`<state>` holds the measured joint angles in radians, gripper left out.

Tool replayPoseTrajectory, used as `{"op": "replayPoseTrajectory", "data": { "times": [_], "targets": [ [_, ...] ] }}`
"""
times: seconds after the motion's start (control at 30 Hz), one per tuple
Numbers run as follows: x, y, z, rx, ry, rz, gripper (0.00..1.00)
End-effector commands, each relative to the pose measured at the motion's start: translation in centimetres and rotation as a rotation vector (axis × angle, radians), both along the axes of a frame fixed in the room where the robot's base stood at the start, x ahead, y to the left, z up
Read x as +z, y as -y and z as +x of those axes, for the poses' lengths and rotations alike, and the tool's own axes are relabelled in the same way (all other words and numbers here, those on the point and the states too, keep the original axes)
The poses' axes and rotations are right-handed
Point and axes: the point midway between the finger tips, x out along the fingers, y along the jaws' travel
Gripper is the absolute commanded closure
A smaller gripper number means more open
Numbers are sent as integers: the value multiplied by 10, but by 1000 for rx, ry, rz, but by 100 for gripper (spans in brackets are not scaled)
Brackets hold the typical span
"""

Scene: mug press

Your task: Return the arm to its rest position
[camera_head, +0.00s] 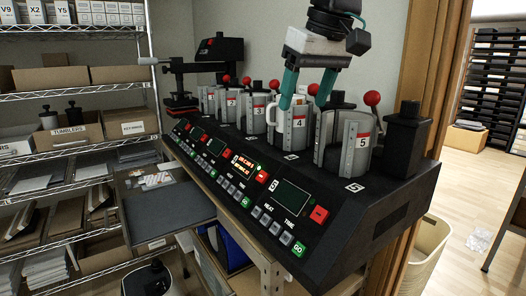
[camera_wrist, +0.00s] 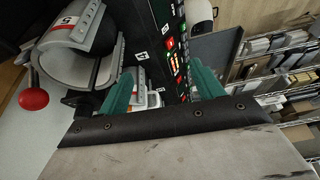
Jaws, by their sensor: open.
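My gripper (camera_head: 303,103) has teal fingers and is open above and around the press station marked 4 (camera_head: 298,130) on the black mug press (camera_head: 375,205). A white mug (camera_head: 283,128) with its handle to the left sits at that station, just below the fingers and partly hidden by them. In the wrist view, my gripper (camera_wrist: 165,85) has its two fingers spread wide with nothing held between them. A white piece with the station's label shows past the left finger. I cannot tell whether a finger touches the mug.
Station 5 (camera_head: 358,143) with its red-knobbed lever (camera_head: 372,98) stands close on the right, and it shows in the wrist view (camera_wrist: 70,45). Other stations line up on the left. A wire shelf (camera_head: 75,85) is at the left. Station 4's display (camera_head: 243,166) is lit.

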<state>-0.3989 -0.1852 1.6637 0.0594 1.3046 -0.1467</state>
Motion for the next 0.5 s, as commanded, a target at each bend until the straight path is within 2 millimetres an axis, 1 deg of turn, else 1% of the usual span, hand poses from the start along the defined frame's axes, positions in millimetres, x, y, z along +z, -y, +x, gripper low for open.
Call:
{"op": "replayPoseTrajectory", "data": {
  "times": [0.17, 0.27, 0.37, 0.47, 0.5],
  "targets": [
    [-16, 26, -18, -50, -19, -9, 34],
    [-30, 44, -31, -90, -35, -15, 34],
    [-47, 65, -48, -135, -55, -23, 34],
    [-69, 89, -71, -193, -79, -33, 34],
    [-81, 101, -82, -221, -91, -38, 34]
  ]
}}
